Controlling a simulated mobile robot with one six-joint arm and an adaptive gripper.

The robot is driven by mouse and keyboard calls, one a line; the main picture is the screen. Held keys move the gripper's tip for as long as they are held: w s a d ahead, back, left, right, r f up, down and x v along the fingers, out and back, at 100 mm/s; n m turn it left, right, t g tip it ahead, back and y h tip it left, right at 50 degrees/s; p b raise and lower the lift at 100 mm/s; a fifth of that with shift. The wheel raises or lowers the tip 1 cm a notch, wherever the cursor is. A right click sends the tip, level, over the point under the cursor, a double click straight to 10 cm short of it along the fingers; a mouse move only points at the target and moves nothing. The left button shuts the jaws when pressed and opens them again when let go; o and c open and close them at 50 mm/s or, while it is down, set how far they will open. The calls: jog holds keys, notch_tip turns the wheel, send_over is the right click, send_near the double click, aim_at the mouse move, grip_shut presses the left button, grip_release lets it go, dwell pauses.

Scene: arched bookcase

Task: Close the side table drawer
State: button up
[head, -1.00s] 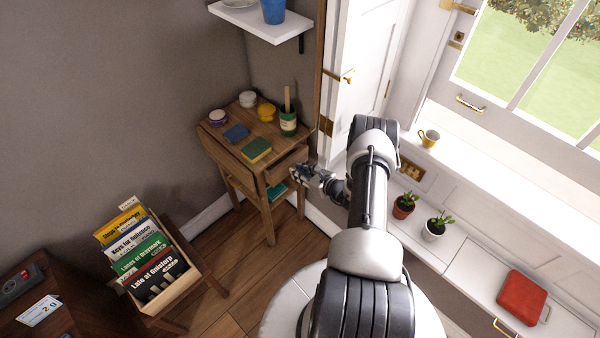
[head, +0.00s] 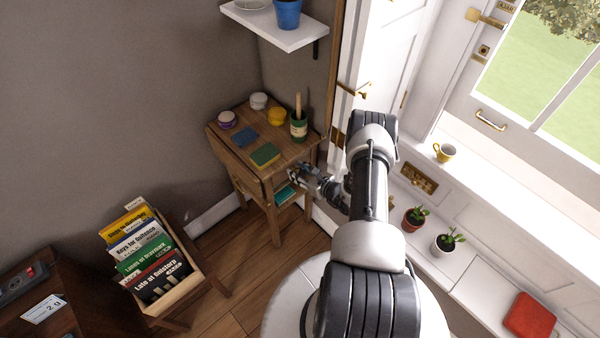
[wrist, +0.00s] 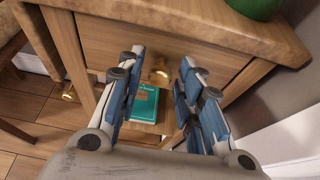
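The wooden side table (head: 235,134) stands in the corner. Its drawer front (wrist: 210,58), with a round brass knob (wrist: 160,70), faces my gripper in the wrist view. The drawer front looks close under the tabletop edge; I cannot tell whether a small gap remains. My gripper (head: 300,172) is at the table's front in the head view and partly covers the drawer there. In the wrist view its two blue-padded fingers (wrist: 161,62) are open. The knob appears between the fingertips, with no contact visible.
A teal book (wrist: 145,104) lies on the shelf below the drawer. A wall shelf (head: 285,32) hangs above. A book crate (head: 172,298) stands to the left, and potted plants (head: 447,242) sit on the right ledge.

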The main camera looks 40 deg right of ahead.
jog(key=shift+o, duration=0.5)
jog(key=shift+s, duration=0.1)
jog(key=shift+s, duration=0.15)
jog(key=a+v, duration=0.1)
jog(key=v, duration=1)
jog(key=shift+s+d+r, duration=0.25)
jog(key=shift+s+d, duration=0.05)
jog(key=shift+d, duration=0.2)
